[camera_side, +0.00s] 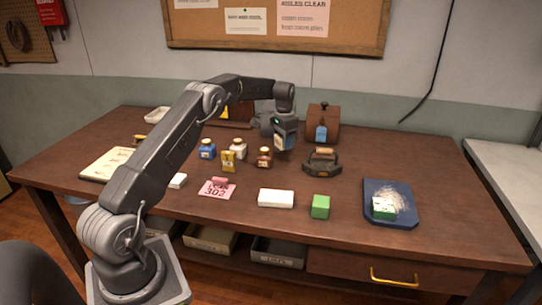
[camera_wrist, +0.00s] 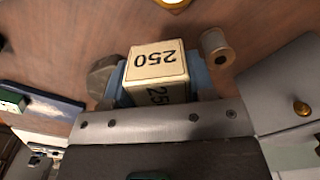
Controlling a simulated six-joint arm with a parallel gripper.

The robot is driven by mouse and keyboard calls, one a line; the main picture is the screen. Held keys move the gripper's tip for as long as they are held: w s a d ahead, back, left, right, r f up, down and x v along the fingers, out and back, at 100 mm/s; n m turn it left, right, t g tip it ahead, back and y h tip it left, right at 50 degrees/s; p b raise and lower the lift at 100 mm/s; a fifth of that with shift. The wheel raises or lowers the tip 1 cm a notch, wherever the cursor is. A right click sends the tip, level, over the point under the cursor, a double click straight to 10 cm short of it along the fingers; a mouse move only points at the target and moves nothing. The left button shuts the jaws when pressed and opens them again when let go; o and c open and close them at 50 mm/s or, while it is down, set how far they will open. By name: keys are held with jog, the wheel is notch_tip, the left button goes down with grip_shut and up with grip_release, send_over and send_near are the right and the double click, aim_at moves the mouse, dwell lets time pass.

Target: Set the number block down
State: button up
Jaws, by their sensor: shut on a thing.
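The number block (camera_wrist: 157,62) is a cream block with 250 printed in black on its faces. In the wrist view it sits between the blue fingers of my gripper (camera_wrist: 160,80), which is shut on it. In the side view my gripper (camera_side: 284,140) points down over the back middle of the brown table (camera_side: 400,150), behind and left of the flat iron (camera_side: 322,161). A small pale patch of the block shows at its fingers. I cannot tell whether the block touches the table.
Small bottles, including a blue one (camera_side: 207,149) and a brown one (camera_side: 265,157), stand left of my gripper. A wooden box (camera_side: 323,122) stands right and behind. A white block (camera_side: 276,198), a green block (camera_side: 320,206) and a blue tray (camera_side: 400,219) are nearer the front.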

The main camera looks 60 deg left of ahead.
aim_at(283, 163)
jog(key=shift+f, duration=3.2)
jog(key=shift+f, duration=0.2)
jog(key=o, duration=0.9)
